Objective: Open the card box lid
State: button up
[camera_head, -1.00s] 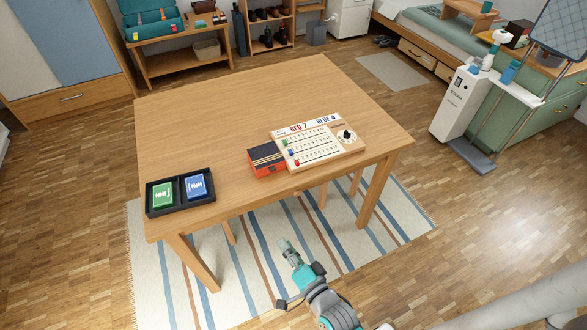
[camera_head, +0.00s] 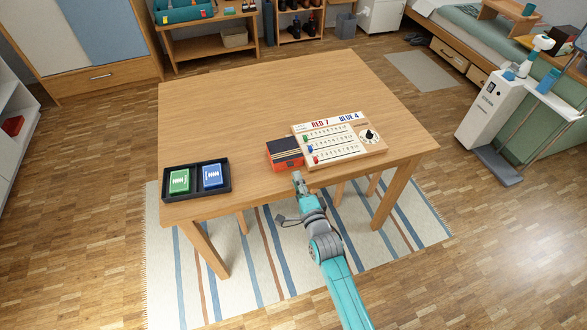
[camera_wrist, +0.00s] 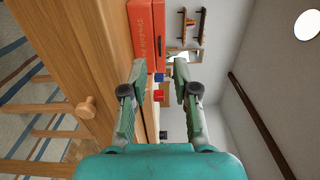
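The card box (camera_head: 285,153) is a small orange-red box with a black striped top. It sits near the table's front edge, left of the score board, and its lid looks closed. In the wrist view the card box (camera_wrist: 147,33) shows sideways at the top, its red front with lettering and a dark slot facing me. My gripper (camera_head: 297,178) is at the table's front edge, just in front of the box and apart from it. In the wrist view my gripper (camera_wrist: 167,72) has its two fingers spread with nothing between them.
The wooden table (camera_head: 240,110) has clear room behind and left of the box. The score board (camera_head: 340,138) stands close on the box's right. A black tray (camera_head: 224,169) with green and blue card decks lies at the front left.

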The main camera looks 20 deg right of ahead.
aim_at(285, 153)
jog(key=shift+w, duration=2.65)
jog(key=shift+a, duration=0.1)
grip_shut()
